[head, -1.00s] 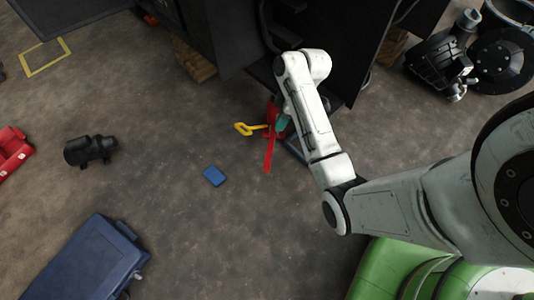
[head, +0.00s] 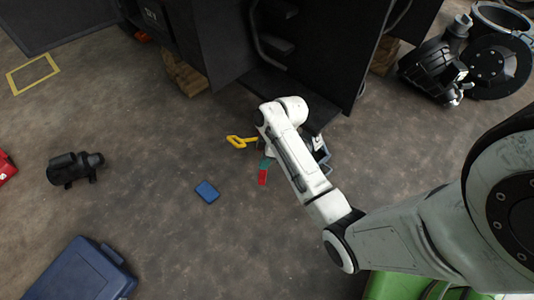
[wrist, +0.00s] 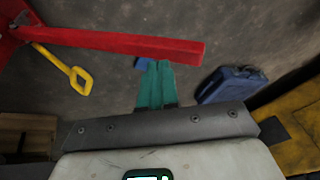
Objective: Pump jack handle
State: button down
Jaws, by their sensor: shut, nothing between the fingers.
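The red jack handle (wrist: 120,40) runs as a long bar across the top of the wrist view, from a red body at the upper left to a free end right of centre. In the head view only its red end (head: 263,178) shows; the rest is hidden by my arm and gripper. My gripper (wrist: 158,66) has teal fingers shut together with nothing between them. Its tips lie at the bar's near edge in the wrist view; I cannot tell whether they touch it. In the head view my gripper (head: 266,162) is just above the visible red end.
A yellow handle (head: 240,141) sticks out left of my arm. A small blue box (head: 207,191), a black motor-like part (head: 75,168) and a blue case (head: 80,272) lie on the floor. The dark forklift body (head: 290,55) stands behind. Open floor lies in front.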

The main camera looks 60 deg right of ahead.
jog(key=shift+s+a+f, duration=0.15)
jog(key=shift+a+f, duration=0.15)
jog(key=shift+f, duration=0.15)
